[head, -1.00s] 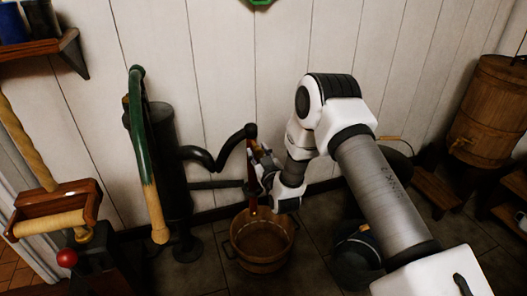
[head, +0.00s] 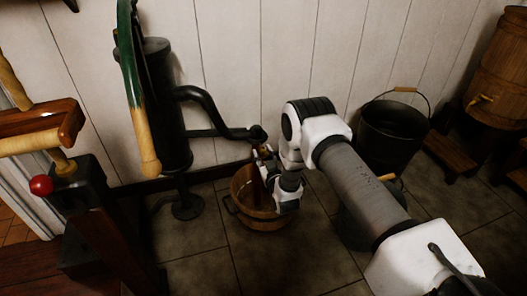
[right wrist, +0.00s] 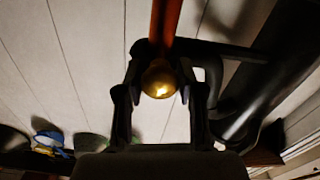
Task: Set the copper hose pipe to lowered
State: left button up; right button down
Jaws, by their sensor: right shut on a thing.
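In the head view the pump's black spout (head: 206,107) runs right from the dark pump body (head: 162,115), bends down, then runs about level to its end above the wooden tub (head: 256,219). My right gripper (head: 266,168) is at that end, over the tub. In the right wrist view the copper pipe (right wrist: 166,22) comes in from the top and ends in a brass knob (right wrist: 159,80). The right fingers are shut around the knob. My left gripper is not in view.
The green pump handle (head: 131,65) with its wooden grip hangs left of the pump body. A dark bucket (head: 392,131) stands against the wall at right, with a wooden barrel (head: 499,72) beyond it. A red-knobbed lever (head: 41,185) is at left. Floor is clear in front of the tub.

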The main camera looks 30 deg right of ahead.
jog(key=shift+f, duration=0.2)
jog(key=c, duration=0.7)
grip_release()
jog(key=shift+f, duration=0.1)
jog(key=shift+s, duration=0.1)
jog(key=v, duration=1.1)
jog(key=shift+s+a, duration=0.2)
jog(key=shift+s, duration=0.2)
jog(key=shift+w, duration=0.1)
